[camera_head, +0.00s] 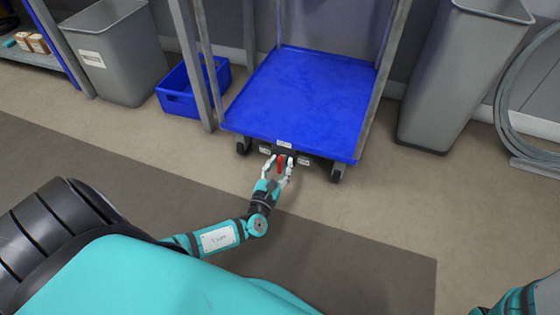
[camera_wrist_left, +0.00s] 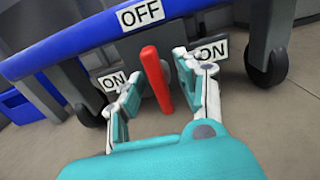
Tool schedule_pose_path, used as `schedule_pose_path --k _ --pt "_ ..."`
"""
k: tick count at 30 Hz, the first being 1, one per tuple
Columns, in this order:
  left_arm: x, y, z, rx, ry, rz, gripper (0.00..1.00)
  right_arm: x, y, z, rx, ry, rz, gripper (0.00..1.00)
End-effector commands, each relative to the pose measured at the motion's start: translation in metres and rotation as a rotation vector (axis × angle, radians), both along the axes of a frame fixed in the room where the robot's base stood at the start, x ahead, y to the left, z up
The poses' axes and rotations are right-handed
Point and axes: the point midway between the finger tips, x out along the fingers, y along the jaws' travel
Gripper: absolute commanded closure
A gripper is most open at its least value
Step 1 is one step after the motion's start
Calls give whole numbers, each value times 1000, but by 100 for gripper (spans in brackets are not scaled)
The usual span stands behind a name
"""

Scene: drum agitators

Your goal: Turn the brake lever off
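The red brake lever (camera_head: 281,163) is at the front edge of the blue platform cart (camera_head: 300,95), under its deck. In the left wrist view the lever (camera_wrist_left: 156,78) stands close to upright, its top leaning slightly left, below the white OFF label (camera_wrist_left: 141,14). One ON label (camera_wrist_left: 112,81) is at its left and another ON label (camera_wrist_left: 211,50) at its right. My left gripper (camera_head: 279,166) is open, with one finger on each side of the lever. In the wrist view, gaps show between the lever and the fingers (camera_wrist_left: 158,92). My right gripper is out of view.
The cart has casters (camera_head: 337,173) under its front corners and grey uprights. A blue crate (camera_head: 190,100) and a grey bin (camera_head: 115,55) stand at the left. Another grey bin (camera_head: 455,75) and a coiled hose (camera_head: 515,125) are at the right. The floor in front is clear.

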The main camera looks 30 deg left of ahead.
Motion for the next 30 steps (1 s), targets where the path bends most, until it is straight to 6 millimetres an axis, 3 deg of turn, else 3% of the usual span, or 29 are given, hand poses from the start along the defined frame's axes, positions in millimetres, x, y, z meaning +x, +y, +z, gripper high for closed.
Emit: schedule_pose_path --k 9,22,30 --pt "-8 -2 0 -1 0 0 63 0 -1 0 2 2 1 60" --pt "-90 -22 -1 -2 3 -1 63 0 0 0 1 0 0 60" --pt "-116 -28 0 -1 0 0 63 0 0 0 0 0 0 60"
